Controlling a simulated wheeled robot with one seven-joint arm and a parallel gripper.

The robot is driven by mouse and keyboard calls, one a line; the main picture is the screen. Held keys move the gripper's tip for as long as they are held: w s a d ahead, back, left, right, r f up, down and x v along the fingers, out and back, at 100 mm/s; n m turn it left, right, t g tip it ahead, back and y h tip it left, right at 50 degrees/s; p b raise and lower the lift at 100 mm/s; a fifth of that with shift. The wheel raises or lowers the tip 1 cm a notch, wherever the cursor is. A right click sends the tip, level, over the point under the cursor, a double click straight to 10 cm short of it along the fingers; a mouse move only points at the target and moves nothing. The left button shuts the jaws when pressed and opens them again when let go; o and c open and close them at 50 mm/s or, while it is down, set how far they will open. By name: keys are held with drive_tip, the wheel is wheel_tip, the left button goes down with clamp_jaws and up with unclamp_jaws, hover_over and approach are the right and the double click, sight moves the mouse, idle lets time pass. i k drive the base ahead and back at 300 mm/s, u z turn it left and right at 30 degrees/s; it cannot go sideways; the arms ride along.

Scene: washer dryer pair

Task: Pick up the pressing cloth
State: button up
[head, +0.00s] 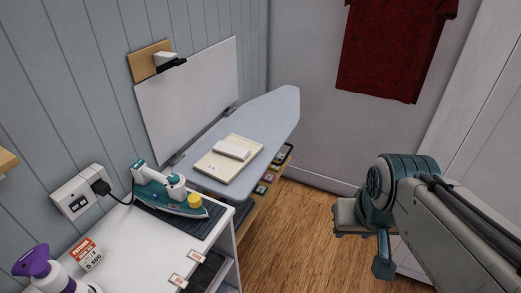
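A folded cream cloth (222,171), which looks like the pressing cloth, lies flat on the light blue ironing board (270,112). A small white block-like thing (232,149) rests on top of it. My gripper (352,217) is at the right, over the wood floor, well apart from the board and the cloth. Its fingers are not clearly visible, so I cannot tell whether it is open or shut. I see nothing held in it.
A teal iron (165,190) stands on a dark mat on the white cabinet (140,235), near the cloth. A purple-topped bottle (45,268) is at the lower left. A white panel (190,90) rises behind the board. A red shirt (390,50) hangs at right. Floor between is clear.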

sight(230, 150)
drive_tip(key=z, duration=0.45)
drive_tip(key=i, duration=1.7)
drive_tip(key=u, duration=1.15)
drive_tip(key=i, duration=0.45)
drive_tip(key=u, duration=0.5)
